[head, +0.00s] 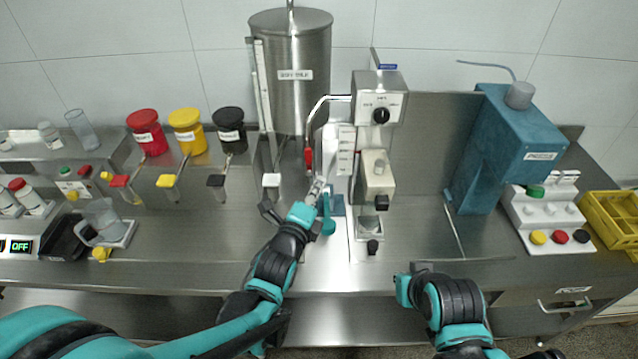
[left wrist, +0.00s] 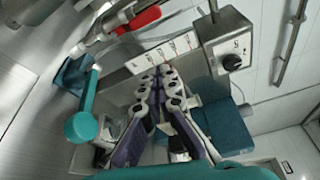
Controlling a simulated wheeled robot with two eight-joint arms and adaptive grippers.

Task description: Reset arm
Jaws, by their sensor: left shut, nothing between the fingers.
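My left arm reaches in from the left in the head view, and my left gripper (head: 317,190) is over the bench just in front of the colloid mill (head: 378,95). The gripper is shut with nothing between its fingers. In the left wrist view the two fingers (left wrist: 165,75) come together at the tips, beside the white labelled panel (left wrist: 160,52). My right arm (head: 450,300) is folded low at the bench's front edge.
A tall steel tank (head: 290,60) stands behind the gripper. A red-handled tap (head: 309,158) is close to it. A teal cup-shaped part (left wrist: 82,127) is near the fingers. A blue machine (head: 510,145) and yellow crate (head: 612,215) stand right.

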